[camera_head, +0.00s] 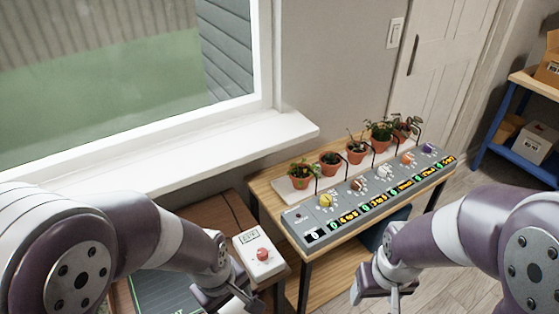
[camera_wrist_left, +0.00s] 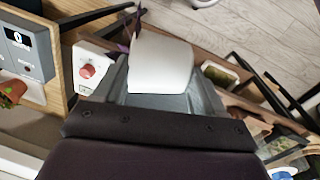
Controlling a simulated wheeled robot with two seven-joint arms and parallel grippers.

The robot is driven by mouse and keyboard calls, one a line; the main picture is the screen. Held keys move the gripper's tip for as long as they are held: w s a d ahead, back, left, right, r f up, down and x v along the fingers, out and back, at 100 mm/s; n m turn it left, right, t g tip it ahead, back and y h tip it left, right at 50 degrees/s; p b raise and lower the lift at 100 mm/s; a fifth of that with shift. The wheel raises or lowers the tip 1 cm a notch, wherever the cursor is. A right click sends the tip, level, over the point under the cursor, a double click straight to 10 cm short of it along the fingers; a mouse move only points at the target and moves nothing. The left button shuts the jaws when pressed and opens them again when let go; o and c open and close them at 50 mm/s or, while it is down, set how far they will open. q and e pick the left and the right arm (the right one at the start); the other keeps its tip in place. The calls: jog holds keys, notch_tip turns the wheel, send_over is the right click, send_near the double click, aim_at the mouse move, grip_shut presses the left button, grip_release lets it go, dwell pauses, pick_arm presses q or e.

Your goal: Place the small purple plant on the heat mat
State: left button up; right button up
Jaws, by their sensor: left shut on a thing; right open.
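My left gripper (camera_wrist_left: 162,100) is shut on a white pot (camera_wrist_left: 162,62) in the left wrist view. Thin purple leaves (camera_wrist_left: 127,32) show beside the pot's far end, so it appears to be the small purple plant; most of its foliage is hidden. A dark mat with light green lines (camera_head: 160,291), apparently the heat mat, lies left of this gripper, partly hidden by my arm. My right gripper (camera_head: 382,290) is open and empty in front of the bench.
A white control box with a red knob (camera_head: 259,254) stands just beyond my left gripper. Several potted plants stand on a white strip behind a grey knob panel (camera_head: 372,203) on the wooden bench (camera_head: 268,204). A window sill (camera_head: 160,158) runs behind. Blue shelving (camera_head: 517,150) stands far right.

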pick_arm(q)
jog(key=shift+s+r+m, duration=0.1)
jog(key=shift+s+m, duration=0.3)
jog(key=shift+s, duration=0.2)
jog(key=shift+s+r+m, duration=0.15)
jog(key=shift+m, duration=0.25)
jog(key=w+m, duration=0.2)
jog(key=w, duration=0.1)
jog(key=w+d+m, duration=0.1)
jog(key=shift+w+r+m+g, duration=0.3)
jog(key=w+a+f+m+p, duration=0.2)
jog(key=w+a+m+p, duration=0.25)
jog(key=w, duration=0.65)
jog(key=a+f+n, duration=0.1)
jog(key=a+f, duration=0.3)
jog(key=a, duration=0.1)
jog(key=shift+a+f+p, duration=0.25)
jog(key=shift+p, duration=0.15)
pick_arm(e)
jog(key=r, duration=0.5)
jog(key=shift+s+r, duration=0.2)
jog(key=shift+s, duration=0.05)
pick_arm(q)
jog(key=shift+w+f, duration=0.1)
jog(key=shift+w, duration=0.05)
pick_arm(e)
jog(key=shift+f, duration=0.1)
